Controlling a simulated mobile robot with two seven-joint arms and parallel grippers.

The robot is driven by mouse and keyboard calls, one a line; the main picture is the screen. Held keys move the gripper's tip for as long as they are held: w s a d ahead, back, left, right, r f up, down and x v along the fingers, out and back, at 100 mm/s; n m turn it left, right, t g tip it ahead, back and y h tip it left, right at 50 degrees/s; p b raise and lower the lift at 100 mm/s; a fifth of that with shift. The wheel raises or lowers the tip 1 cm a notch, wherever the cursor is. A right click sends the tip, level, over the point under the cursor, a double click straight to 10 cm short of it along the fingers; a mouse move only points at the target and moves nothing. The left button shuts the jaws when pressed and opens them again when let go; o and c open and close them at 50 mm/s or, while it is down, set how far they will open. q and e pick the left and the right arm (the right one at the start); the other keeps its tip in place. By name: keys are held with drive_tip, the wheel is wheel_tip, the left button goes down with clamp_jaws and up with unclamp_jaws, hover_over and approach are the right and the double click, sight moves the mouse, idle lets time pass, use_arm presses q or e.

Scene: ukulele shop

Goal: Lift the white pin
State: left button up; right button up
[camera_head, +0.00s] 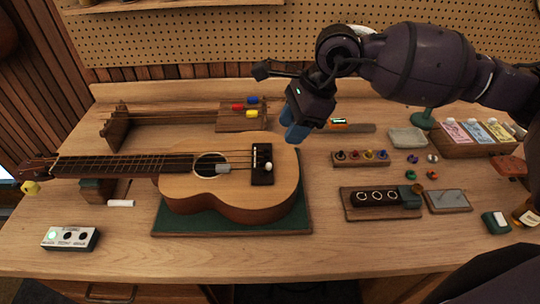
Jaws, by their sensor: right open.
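A small white pin (268,166) stands on the black bridge (262,176) of the ukulele (230,199). The ukulele lies on a green mat (172,222), its neck pointing left. My right gripper (294,124) comes in from the upper right. Its blue fingertips are open and seem empty, above and to the right of the bridge, apart from the pin. My left gripper is not in view.
A white cylinder (120,203) and a box with knobs (70,238) lie at the left. Coloured pegs on a block (240,121) stand behind the ukulele. A peg rack (360,158), a three-hole block (380,203) and a packet tray (475,149) occupy the right. The front middle is clear.

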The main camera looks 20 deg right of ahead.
sight(270, 164)
drive_tip(key=x, duration=1)
drive_tip(key=shift+a+f+p, duration=0.15)
drive_tip(key=shift+f+p, duration=0.15)
drive_tip(key=shift+p, duration=0.1)
drive_tip(key=shift+c, duration=0.3)
clamp_jaws()
